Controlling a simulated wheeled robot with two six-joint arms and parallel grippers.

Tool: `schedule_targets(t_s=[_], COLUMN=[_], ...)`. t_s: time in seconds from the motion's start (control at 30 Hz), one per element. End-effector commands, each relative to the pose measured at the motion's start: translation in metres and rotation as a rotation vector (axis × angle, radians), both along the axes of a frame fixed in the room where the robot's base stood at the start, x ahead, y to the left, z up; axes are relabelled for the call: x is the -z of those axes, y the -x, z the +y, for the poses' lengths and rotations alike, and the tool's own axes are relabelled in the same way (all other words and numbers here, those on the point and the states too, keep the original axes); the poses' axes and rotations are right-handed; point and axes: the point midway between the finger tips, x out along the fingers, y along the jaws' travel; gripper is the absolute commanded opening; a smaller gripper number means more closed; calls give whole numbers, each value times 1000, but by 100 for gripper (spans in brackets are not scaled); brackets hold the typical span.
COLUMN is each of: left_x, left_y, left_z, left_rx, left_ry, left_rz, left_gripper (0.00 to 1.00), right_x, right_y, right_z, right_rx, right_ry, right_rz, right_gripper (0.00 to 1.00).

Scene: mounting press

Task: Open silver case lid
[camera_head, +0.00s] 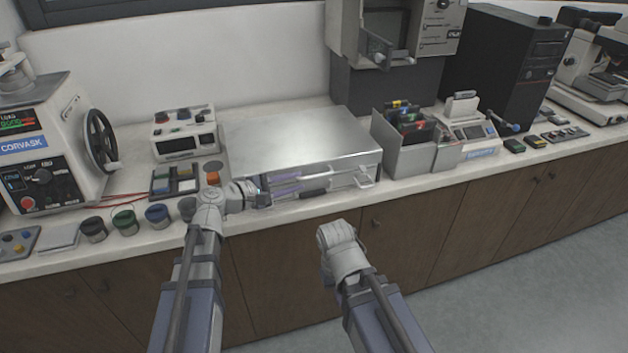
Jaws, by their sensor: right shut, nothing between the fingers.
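The silver case (300,137) lies flat on the counter, its lid down. Its front carries a dark handle (315,193) and a bright latch (364,182) toward the right corner. My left gripper (299,182) reaches in from the left along the case front; its two pale purple fingers look apart, one above the other. I cannot tell whether they touch the case. My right gripper (337,238) is shut and empty, in front of the counter edge and below the case; its fingertips are mostly hidden by the wrist.
A grey bin with dark items (405,160) stands close to the case's right. Left of the case are a small instrument (184,134), a tray of colored blocks (175,181) and several small jars (125,221). A press (45,150) stands far left.

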Motion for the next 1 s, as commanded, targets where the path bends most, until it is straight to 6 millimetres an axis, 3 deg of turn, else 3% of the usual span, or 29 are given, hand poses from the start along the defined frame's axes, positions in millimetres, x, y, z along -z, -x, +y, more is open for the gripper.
schedule_targets(t_s=[0.53, 1.0], left_x=[16, 17], left_y=[-41, -45], left_z=[-54, -61], left_rx=[6, 5], left_ry=[-4, -5], left_rz=[-1, -1], left_gripper=[28, 26], right_x=[15, 17], right_y=[0, 0], right_z=[0, 0], right_rx=[0, 0], right_ry=[0, 0], right_rz=[0, 0], right_gripper=[0, 0])
